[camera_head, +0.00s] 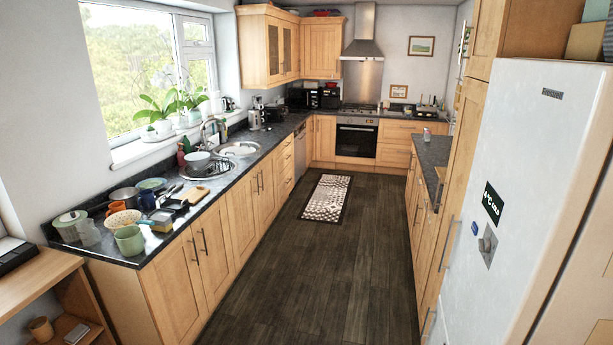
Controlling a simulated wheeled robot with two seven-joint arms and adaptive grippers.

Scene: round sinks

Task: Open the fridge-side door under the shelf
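The large white fridge (535,160) stands at the right. A tall, narrow wooden door (462,170) is beside its far side, with a vertical bar handle (446,243). Above it is a wooden upper door (487,30); both look shut. Another bar handle (428,326) shows low at the bottom edge, partly cut off. Low wooden cabinet doors (419,190) under the right counter also look shut. I cannot tell which door is the one under the shelf. Neither of my grippers is in view.
A dark wood floor (320,260) runs clear between the two sides, with a patterned mat (326,197) farther back. The left counter (215,185) holds round sinks and crockery. An open wooden shelf unit (50,275) is at the lower left. An oven (356,138) is at the back.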

